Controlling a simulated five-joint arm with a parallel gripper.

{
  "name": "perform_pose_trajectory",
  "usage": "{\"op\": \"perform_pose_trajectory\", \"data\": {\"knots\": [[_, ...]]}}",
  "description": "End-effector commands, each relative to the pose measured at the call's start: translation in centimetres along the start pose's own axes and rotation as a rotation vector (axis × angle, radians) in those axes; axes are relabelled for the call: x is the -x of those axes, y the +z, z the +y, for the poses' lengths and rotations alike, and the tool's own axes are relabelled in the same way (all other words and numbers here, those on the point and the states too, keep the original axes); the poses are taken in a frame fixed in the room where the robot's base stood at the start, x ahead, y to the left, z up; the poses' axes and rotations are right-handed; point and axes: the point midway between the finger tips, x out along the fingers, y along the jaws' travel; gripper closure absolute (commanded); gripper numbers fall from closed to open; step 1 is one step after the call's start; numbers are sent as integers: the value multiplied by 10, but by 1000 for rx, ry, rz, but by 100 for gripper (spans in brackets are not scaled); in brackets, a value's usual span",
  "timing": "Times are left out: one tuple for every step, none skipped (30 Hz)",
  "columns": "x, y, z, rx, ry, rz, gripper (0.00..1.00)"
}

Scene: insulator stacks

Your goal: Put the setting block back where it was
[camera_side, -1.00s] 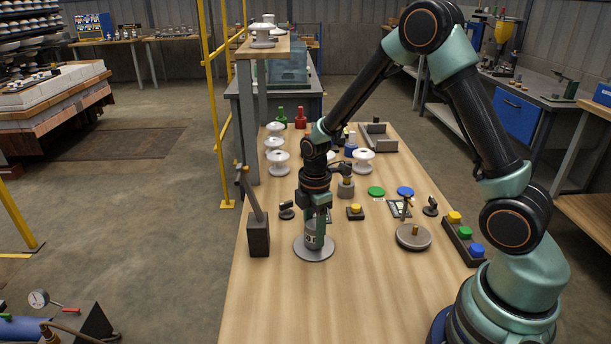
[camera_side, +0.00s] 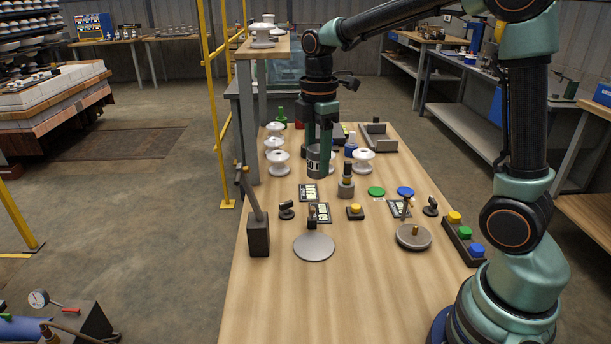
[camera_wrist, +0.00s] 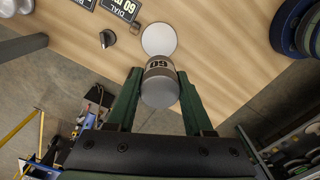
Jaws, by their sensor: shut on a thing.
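The setting block, a grey cylinder with a dark-lettered label (camera_side: 317,161), hangs upright in my gripper (camera_side: 319,154), above the table. My gripper's green fingers are shut on its sides. In the wrist view the block (camera_wrist: 160,88) reads 60 and sits between the fingertips (camera_wrist: 158,82). A flat round grey plate (camera_side: 314,247) lies bare on the table toward the front; it also shows in the wrist view (camera_wrist: 158,30), past the block. Dark printed cards (camera_side: 308,192) lie behind the plate, and one in the wrist view (camera_wrist: 121,8) reads DIAL 60.
White insulators (camera_side: 278,163) stand at the table's left rear. A dark upright post with a lever (camera_side: 258,235) is left of the plate. A yellow button (camera_side: 355,211), green disc (camera_side: 376,191) and round grey base (camera_side: 413,237) lie to the right. The front table is clear.

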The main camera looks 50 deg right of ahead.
Motion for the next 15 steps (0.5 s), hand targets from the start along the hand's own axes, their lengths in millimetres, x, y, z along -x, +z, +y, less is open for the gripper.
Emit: {"op": "perform_pose_trajectory", "data": {"knots": [[4, 7, -2, -5, 3, 1, 100], [6, 13, -5, -6, 4, 1, 100], [6, 22, -9, -8, 3, 1, 100], [7, 30, -13, -9, 3, 1, 100], [8, 38, -17, -10, 4, 1, 100], [7, 49, -23, -9, 4, 1, 100], [7, 56, -28, -10, 3, 0, 100], [6, 63, -32, -10, 4, 0, 100], [6, 71, -38, -8, 4, 0, 100], [5, 77, -42, -8, 4, 0, 100], [5, 82, -46, -7, 4, 0, 100], [4, 87, -51, -6, 4, 0, 100], [3, 90, -53, -5, 4, 0, 100], [2, 93, -56, -5, 3, 0, 100], [-1, 95, -58, -3, 1, 0, 100]]}}
